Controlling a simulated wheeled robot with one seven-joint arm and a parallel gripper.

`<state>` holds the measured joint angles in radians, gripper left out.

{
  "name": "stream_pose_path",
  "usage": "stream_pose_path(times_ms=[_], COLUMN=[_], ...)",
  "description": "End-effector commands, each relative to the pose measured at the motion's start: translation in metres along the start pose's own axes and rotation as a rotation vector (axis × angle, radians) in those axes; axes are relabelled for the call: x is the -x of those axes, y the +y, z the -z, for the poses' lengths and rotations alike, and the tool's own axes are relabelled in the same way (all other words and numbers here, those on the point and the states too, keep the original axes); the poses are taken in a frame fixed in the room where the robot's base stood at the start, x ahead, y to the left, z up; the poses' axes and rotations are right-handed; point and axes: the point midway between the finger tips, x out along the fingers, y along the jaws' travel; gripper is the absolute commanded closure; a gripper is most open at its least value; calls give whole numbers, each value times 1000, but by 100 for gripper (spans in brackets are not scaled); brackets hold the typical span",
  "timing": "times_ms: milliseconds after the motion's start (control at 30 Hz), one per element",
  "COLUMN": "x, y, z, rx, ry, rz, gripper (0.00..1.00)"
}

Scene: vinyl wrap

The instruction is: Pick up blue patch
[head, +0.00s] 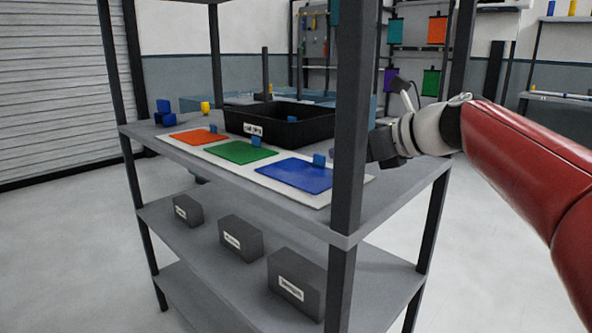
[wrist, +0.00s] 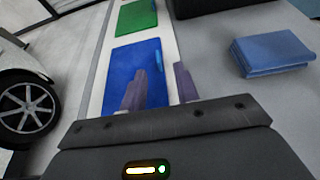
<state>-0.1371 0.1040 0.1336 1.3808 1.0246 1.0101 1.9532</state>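The blue patch (head: 295,175) lies flat on a white board (head: 210,151) on the shelf top, at the right end of a row. A small blue tab (head: 319,159) stands up at its far edge. In the wrist view the blue patch (wrist: 122,68) lies beyond and partly behind my left finger. My gripper (wrist: 160,72) is open, its two fingers apart with nothing gripped between them. It is close to the tab edge of the patch; I cannot tell its exact height. In the head view the shelf post partly hides my gripper.
A green patch (head: 240,152) and an orange patch (head: 197,136) share the board. A black bin (head: 262,128) stands behind them. A dark shelf post (head: 349,120) rises at the front corner near my gripper. A blue folded stack (wrist: 272,52) lies right in the wrist view.

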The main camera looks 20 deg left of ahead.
Motion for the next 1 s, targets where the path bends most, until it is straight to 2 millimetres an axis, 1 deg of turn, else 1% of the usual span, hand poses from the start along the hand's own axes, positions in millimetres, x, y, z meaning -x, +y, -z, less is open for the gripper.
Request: stream_pose_path(times_ms=[33,167,300,400,500,700,733,933,967,1000], x=[-7,-23,-44,-56,-61,-62,-62,-62,-62,-61], y=[1,2,4,3,3,3,3,3,3,3], z=[0,2,5,4,4,4,4,4,4,4], rx=[0,1,2,3,2,2,2,2,2,2], ry=[0,1,2,1,1,1,1,1,1,1], rz=[-2,-3,-3,-1,0,1,1,1,1,1], gripper=[69,69,69,69,69,69,70,97,100,100])
